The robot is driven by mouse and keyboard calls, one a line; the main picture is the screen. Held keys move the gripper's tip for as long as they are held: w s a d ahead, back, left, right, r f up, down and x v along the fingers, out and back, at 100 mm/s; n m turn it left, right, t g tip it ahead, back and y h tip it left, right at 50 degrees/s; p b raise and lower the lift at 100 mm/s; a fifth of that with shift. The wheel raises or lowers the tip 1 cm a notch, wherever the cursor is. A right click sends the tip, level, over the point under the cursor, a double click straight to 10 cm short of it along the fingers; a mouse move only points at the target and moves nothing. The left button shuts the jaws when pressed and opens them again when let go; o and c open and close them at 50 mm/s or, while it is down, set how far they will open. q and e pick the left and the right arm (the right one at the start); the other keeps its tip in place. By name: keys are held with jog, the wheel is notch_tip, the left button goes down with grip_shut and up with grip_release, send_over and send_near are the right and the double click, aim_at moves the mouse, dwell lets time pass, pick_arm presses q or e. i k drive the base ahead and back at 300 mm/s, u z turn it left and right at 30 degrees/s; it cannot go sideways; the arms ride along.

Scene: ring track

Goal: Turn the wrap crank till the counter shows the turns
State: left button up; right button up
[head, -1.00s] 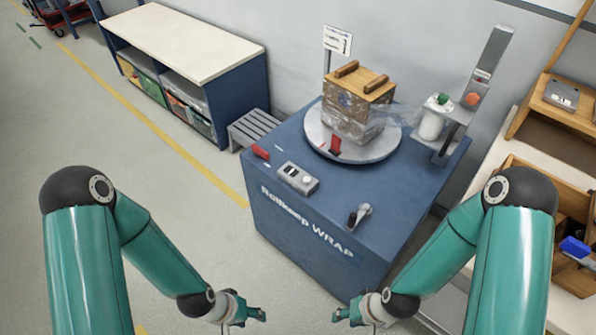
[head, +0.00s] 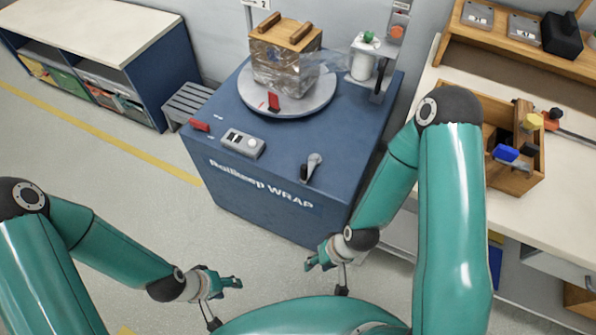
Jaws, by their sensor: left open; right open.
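The wrap crank (head: 312,166) is a small grey arm with a dark knob on the front right of the blue wrap machine (head: 230,185). The grey counter box (head: 243,144) sits left of it; its reading is too small to tell. A film-wrapped box (head: 285,68) with a wooden top stands on the round turntable (head: 305,107). My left gripper (head: 235,283) is open and empty, low over the floor in front of the machine. My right gripper (head: 312,262) is open and empty, below and in front of the crank, apart from it.
A red lever (head: 200,126) and a red clip (head: 273,101) are on the machine. A workbench with a wooden tray (head: 515,180) stands at the right, a shelf unit (head: 90,40) at the left. The floor at the left is clear.

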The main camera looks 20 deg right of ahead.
aim_at(307, 170)
jog(key=z, duration=0.3)
jog(key=k, duration=1.25)
jog(key=u, duration=0.65)
jog(key=i, duration=1)
jog(key=z, duration=0.05)
